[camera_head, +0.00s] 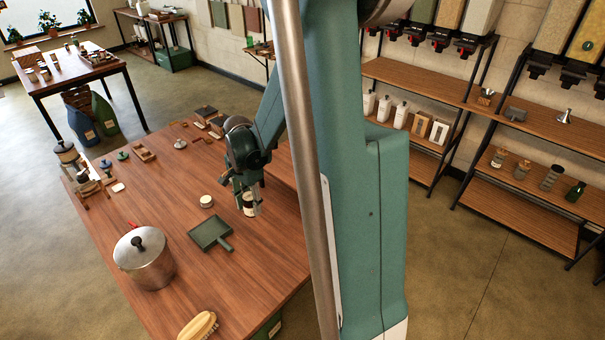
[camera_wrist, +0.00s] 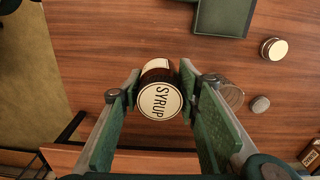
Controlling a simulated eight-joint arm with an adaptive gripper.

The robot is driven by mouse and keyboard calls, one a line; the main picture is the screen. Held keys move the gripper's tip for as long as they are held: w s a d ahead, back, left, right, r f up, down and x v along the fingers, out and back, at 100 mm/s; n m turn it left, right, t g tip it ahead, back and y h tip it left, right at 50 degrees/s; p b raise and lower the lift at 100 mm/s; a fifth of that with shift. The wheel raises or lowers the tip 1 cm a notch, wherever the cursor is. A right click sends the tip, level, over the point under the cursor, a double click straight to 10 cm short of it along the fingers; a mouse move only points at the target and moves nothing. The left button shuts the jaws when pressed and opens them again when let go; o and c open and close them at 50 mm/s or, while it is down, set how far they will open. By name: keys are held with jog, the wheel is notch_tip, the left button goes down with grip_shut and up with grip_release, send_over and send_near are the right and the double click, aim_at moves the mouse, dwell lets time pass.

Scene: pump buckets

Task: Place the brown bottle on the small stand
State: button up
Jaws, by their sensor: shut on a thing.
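The brown bottle (camera_wrist: 157,74) has a pale round face reading SYRUP and sits between the two fingers of my gripper (camera_wrist: 158,92) in the wrist view. The fingers press on both its sides. In the head view the bottle (camera_head: 249,206) shows small and partly covered below my gripper (camera_head: 248,196), over the wooden table. I cannot tell whether its base touches the table. I cannot pick out the small stand for certain; a small wooden piece (camera_head: 143,152) lies at the table's far left.
A green dustpan (camera_head: 210,232) and a white-topped jar (camera_head: 206,201) are close left of the bottle. A metal container (camera_wrist: 230,95) is just right of my fingers. The table between pot and far pieces is clear.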

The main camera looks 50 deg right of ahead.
jog(key=w+d+r+p, duration=0.3)
jog(key=d+r+p, duration=0.1)
jog(key=d, duration=0.4)
jog(key=w+d+r+p, duration=0.3)
jog(key=d+r+p, duration=0.1)
jog(key=d, duration=0.4)
jog(key=w+d+r+n+p, duration=0.1)
jog(key=w+d+r+p, duration=0.2)
jog(key=d+r+p, duration=0.2)
jog(key=d, duration=0.3)
jog(key=shift+w+d+r, duration=0.2)
jog(key=shift+d+r, duration=0.15)
jog(key=shift+f, duration=3.15)
jog(key=shift+f+p, duration=0.15)
jog(key=shift+p, duration=0.15)
jog(key=shift+f, duration=1.7)
jog(key=shift+f, duration=0.25)
